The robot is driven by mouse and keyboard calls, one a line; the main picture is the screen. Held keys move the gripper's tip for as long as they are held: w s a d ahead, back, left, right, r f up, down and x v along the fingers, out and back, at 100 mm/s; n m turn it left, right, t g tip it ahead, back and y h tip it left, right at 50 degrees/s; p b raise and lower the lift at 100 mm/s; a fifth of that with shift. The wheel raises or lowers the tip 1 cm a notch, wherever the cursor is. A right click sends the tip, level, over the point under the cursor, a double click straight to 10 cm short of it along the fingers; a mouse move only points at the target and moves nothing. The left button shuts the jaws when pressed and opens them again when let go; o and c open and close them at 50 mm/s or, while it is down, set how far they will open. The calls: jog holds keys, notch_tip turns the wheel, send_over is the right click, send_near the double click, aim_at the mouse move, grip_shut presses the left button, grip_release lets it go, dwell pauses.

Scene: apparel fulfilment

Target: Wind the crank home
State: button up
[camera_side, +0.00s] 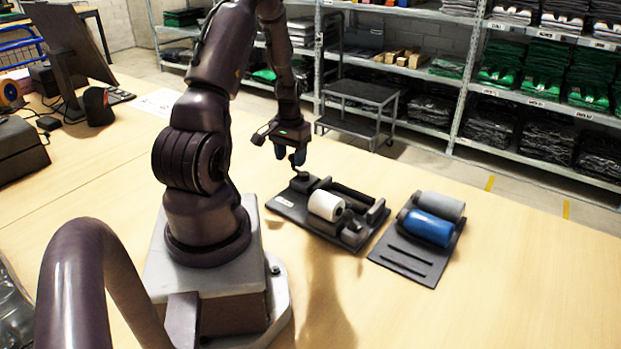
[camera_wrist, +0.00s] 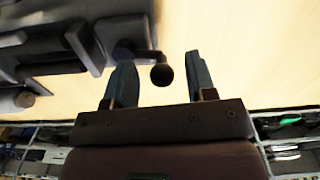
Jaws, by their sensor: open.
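The crank (camera_side: 299,174) is a small dark arm at the far left end of a dark roller device (camera_side: 291,207) on the table. In the wrist view its round black knob (camera_wrist: 161,75) shows between my fingers, with a gap to each. My gripper (camera_side: 289,155) points down just above the crank. In the wrist view the two fingers of my gripper (camera_wrist: 158,60) are spread apart, on either side of the knob. The device carries a white roll (camera_side: 326,205). Whether the knob is at finger depth is hard to tell.
To the right is a dark plate (camera_side: 400,265) with slots, bearing a blue roll (camera_side: 428,227) and a grey roll (camera_side: 440,204). A monitor (camera_side: 65,40) and desk items stand at the left. The table (camera_side: 520,290) is clear at the right front. Shelving stands behind.

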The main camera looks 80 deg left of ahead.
jog(key=shift+r, duration=3.2)
jog(key=w+d+r+m+t, duration=0.1)
jog(key=d+r+m+t, duration=0.1)
jog(key=d+r, duration=0.5)
jog(key=w+d+r+m+t, duration=0.1)
jog(key=d+r+m, duration=0.3)
jog(key=d, duration=1.2)
jog(key=w+d+r+m+t, duration=0.1)
jog(key=d+r+m+t, duration=0.1)
jog(key=d+r, duration=0.8)
jog(key=shift+d+r+m+t, duration=0.25)
jog(key=shift+d+m+t, duration=0.05)
jog(key=shift+d+m, duration=0.6)
jog(key=shift+a, duration=0.1)
